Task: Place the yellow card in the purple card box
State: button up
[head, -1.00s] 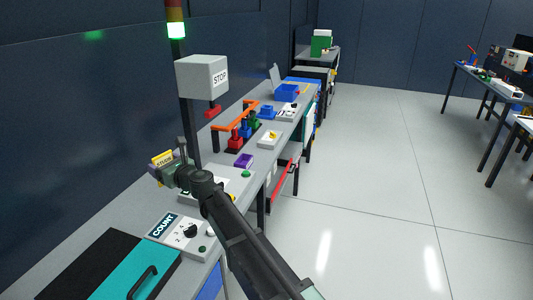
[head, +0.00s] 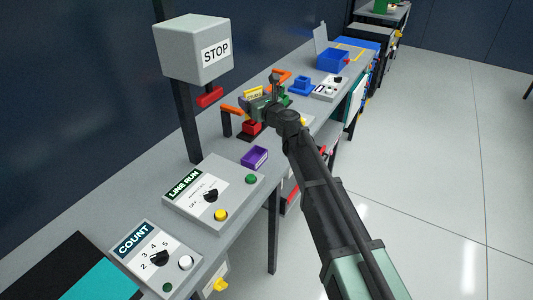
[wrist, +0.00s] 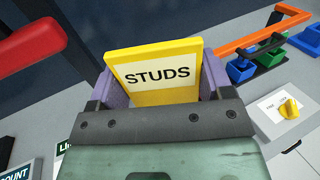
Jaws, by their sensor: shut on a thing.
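The yellow card (head: 253,92) has a white label, which reads STUDS in the wrist view (wrist: 155,73). My gripper (head: 258,104) is shut on the card, with a purple finger on each side of it in the wrist view. The card stands up above the gripper, over the bench. The purple card box (head: 254,157) sits on the bench, open at the top, below my gripper in the head picture and apart from it. The box cannot be made out in the wrist view.
The grey STOP box (head: 193,49) with a red bar (head: 209,96) stands on a post at left. An orange rail (head: 231,109) and a red holder (head: 251,129) are near my gripper. LINE RUN (head: 209,193) and COUNT (head: 155,258) panels lie in front.

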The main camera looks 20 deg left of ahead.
jog(key=f+b, duration=2)
jog(key=shift+s+a+f, duration=0.1)
jog(key=shift+s+f, duration=0.15)
jog(key=shift+r, duration=0.3)
jog(key=shift+f, duration=0.2)
jog(key=o, duration=0.9)
jog(key=shift+r, duration=0.15)
jog(key=v, duration=1.2)
jog(key=s+d+f+n+g+h, duration=0.3)
jog(key=s+d+n, duration=0.4)
jog(key=d, duration=0.5)
jog(key=s+d+f+n+g+h, duration=0.4)
jog(key=s+d+f+n+h, duration=0.2)
jog(key=d+n, duration=0.4)
jog(key=s+d+f+n+g+h, duration=0.3)
jog(key=s+d+f+n+h, duration=0.2)
jog(key=d, duration=0.9)
jog(key=shift+s+f+n+g, duration=0.4)
jog(key=shift+s+f+n, duration=1.2)
jog(key=shift+n, duration=0.1)
